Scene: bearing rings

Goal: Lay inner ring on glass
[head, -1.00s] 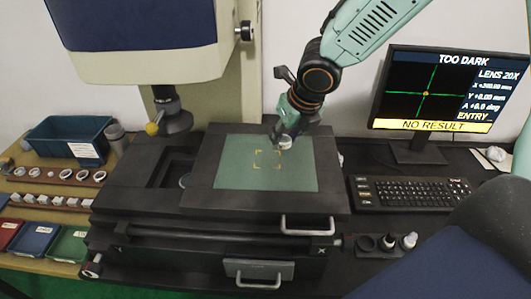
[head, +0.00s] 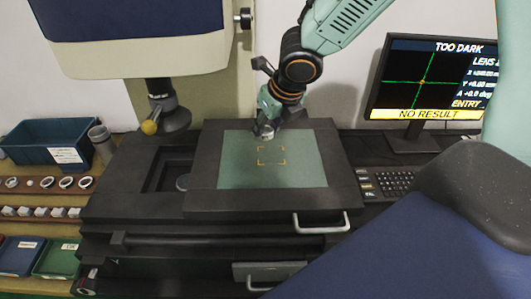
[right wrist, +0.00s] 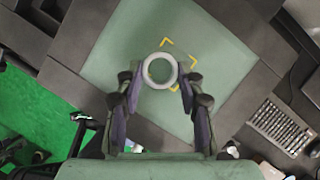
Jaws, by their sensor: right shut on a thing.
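The glass (head: 235,172) is a green plate set in the dark stage, with yellow corner marks at its middle; it also fills much of the right wrist view (right wrist: 115,55). My right gripper (head: 267,130) is over the back part of the glass, behind the marks. In the right wrist view my right gripper (right wrist: 159,75) is shut on a pale inner ring (right wrist: 146,72), with one fingertip on each side. The ring lies flat, facing the camera, and overlaps the yellow marks' edge. I cannot tell whether it touches the glass. My left gripper is not in view.
The microscope lens (head: 170,112) with its yellow knob hangs left of the glass. A monitor (head: 425,85) reads TOO DARK and NO RESULT. A keyboard (head: 388,184) stands at right. A ring rack (head: 40,184), blue bin (head: 45,140) and small trays are at left.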

